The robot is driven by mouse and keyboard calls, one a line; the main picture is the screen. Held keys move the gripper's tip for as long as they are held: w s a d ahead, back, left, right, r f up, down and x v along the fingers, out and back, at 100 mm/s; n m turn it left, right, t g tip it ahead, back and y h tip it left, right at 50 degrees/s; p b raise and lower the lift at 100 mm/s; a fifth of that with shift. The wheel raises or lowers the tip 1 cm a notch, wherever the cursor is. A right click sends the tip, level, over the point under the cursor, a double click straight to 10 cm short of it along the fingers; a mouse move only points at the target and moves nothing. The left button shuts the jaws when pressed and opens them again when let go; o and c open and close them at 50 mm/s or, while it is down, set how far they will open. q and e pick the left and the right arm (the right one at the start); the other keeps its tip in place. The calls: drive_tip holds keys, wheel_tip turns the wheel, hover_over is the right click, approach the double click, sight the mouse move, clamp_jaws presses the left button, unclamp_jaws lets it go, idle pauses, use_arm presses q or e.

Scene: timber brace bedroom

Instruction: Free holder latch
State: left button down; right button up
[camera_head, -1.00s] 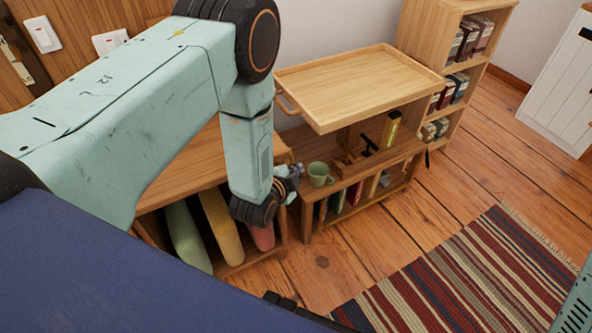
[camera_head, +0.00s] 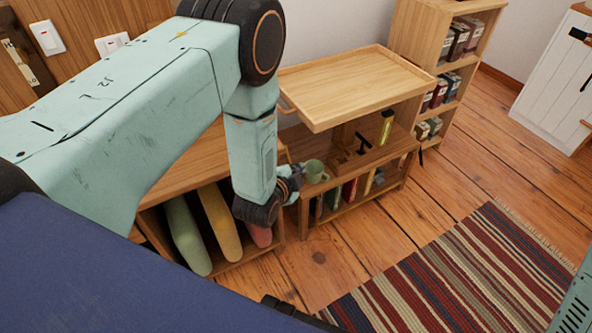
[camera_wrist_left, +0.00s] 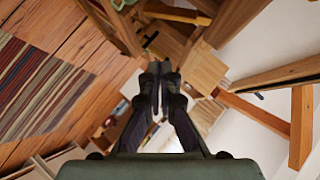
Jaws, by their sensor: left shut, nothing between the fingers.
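A dark, T-shaped piece (camera_head: 363,145), which may be the latch, stands on a low wooden shelf unit (camera_head: 345,208) under a raised wooden tray top (camera_head: 355,85). I cannot tell whether it is locked. A slim yellow-green item (camera_head: 386,130) stands upright behind it to the right. My left gripper (camera_head: 298,176) is at the left end of the unit, partly overlapping a green mug (camera_head: 316,171); contact is unclear. In the left wrist view my left gripper's fingers (camera_wrist_left: 160,68) meet at the tips, shut and empty, among wooden beams. The right gripper is out of view.
Left of the unit, a wooden cabinet (camera_head: 180,170) holds green, yellow and red cushion-like items. A tall bookcase (camera_head: 420,40) stands behind right, and a white cabinet (camera_head: 553,85) farther right. A striped rug (camera_head: 450,275) lies on the open plank floor.

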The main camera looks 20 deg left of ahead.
use_arm(q)
drive_tip(key=f+p+v, duration=0.1)
drive_tip(key=p+v, duration=0.2)
drive_tip(key=v, duration=0.7)
drive_tip(key=shift+s+d, duration=0.3)
drive_tip(key=shift+d, duration=0.1)
drive_tip(key=shift+r, duration=0.1)
